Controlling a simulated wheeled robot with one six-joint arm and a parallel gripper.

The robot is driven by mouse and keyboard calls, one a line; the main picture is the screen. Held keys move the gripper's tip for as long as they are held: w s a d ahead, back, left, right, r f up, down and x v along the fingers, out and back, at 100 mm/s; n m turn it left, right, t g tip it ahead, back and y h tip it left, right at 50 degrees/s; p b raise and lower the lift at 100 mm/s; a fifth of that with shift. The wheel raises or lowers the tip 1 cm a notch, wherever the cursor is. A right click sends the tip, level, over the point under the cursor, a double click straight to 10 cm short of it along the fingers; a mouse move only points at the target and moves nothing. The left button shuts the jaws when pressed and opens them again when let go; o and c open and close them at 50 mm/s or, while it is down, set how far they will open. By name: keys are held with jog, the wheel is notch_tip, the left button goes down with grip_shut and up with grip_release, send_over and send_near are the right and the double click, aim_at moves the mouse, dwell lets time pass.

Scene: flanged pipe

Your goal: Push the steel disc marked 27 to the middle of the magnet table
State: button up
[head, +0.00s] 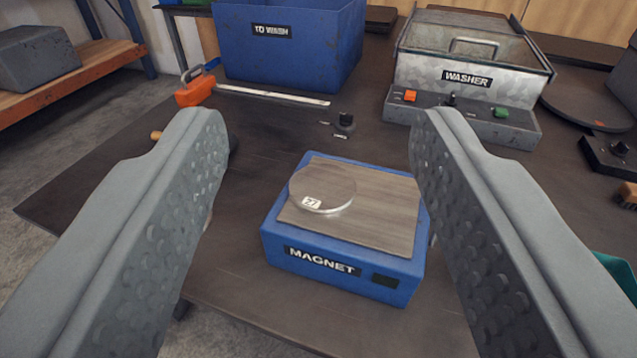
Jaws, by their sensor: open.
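The steel disc (325,182) is round and grey, with a small white label that appears to read 27. It lies flat on the left part of the magnet table's top, near the left edge and off the middle. The magnet table (388,212) is a blue box lettered MAGNET, with a grey steel top; the right part of its top is bare. My gripper (318,125) is open and empty. One finger shows on each side of the magnet table in the picture, and neither visibly touches the disc.
A grey WASHER (470,75) stands back right.

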aim_at(314, 181)
dwell(0.3)
